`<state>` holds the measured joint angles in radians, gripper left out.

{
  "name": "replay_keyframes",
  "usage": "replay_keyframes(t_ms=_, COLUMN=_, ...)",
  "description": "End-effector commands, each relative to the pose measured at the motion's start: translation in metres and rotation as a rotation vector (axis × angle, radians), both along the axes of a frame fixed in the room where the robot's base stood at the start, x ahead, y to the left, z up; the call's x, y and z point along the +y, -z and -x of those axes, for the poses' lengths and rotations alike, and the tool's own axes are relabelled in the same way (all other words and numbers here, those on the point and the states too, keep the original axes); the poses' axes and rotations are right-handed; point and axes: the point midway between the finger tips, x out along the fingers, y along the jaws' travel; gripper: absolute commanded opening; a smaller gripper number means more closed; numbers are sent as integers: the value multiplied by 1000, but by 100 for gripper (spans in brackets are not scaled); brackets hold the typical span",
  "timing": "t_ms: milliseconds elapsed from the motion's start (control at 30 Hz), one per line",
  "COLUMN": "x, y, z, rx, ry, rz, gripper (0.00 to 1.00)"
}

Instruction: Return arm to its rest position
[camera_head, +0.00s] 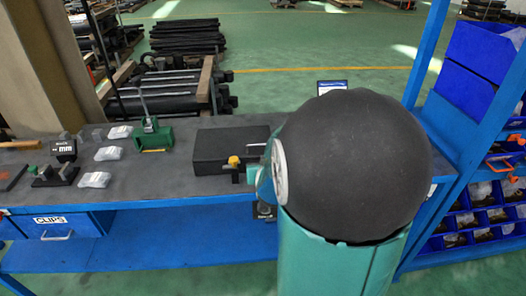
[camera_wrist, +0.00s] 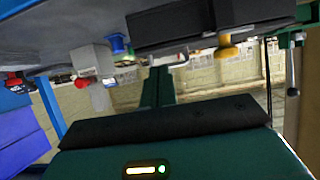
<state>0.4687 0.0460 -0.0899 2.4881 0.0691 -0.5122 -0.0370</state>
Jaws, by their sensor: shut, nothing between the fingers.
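My arm fills the right middle of the head view, with its large dark round joint and teal link in front of the workbench (camera_head: 170,190). The bench appears upside down along the top of that view. The fingers point toward the bench near a black case (camera_wrist: 168,27) and a yellow knob (camera_wrist: 228,47); I cannot tell the exact gap.
The black case (camera_head: 222,150) stands just left of my arm. A green vise (camera_head: 152,134), several plastic bags and a small black "mm" block (camera_head: 65,148) lie further left. A blue post (camera_head: 428,50) and blue bins (camera_head: 485,55) stand close on the right.

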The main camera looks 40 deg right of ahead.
Motion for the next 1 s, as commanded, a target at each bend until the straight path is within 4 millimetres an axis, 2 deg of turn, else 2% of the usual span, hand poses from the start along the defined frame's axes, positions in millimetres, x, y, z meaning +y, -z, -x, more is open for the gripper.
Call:
replay_keyframes(t_ms=167, x=6, y=6, z=8, rx=1, ry=-1, rz=-1, gripper=0)
replay_keyframes(t_ms=367, x=6, y=6, z=7, rx=2, ry=-1, rz=-1, gripper=0)
replay_keyframes(t_ms=467, x=14, y=2, z=5, rx=10, ry=-18, rz=-11, gripper=0)
replay_keyframes(t_ms=567, x=38, y=-10, z=2, rx=39, ry=-68, rz=-38, gripper=0)
replay_keyframes(t_ms=667, x=76, y=-27, z=1, rx=95, ry=-146, rz=-80, gripper=0)
replay_keyframes(t_ms=767, x=119, y=-45, z=9, rx=168, ry=-235, rz=-122, gripper=0)
replay_keyframes(t_ms=867, x=160, y=-62, z=26, rx=248, ry=-319, rz=-151, gripper=0)
replay_keyframes(t_ms=1000, x=211, y=-83, z=62, rx=371, ry=-430, rz=-176, gripper=0)
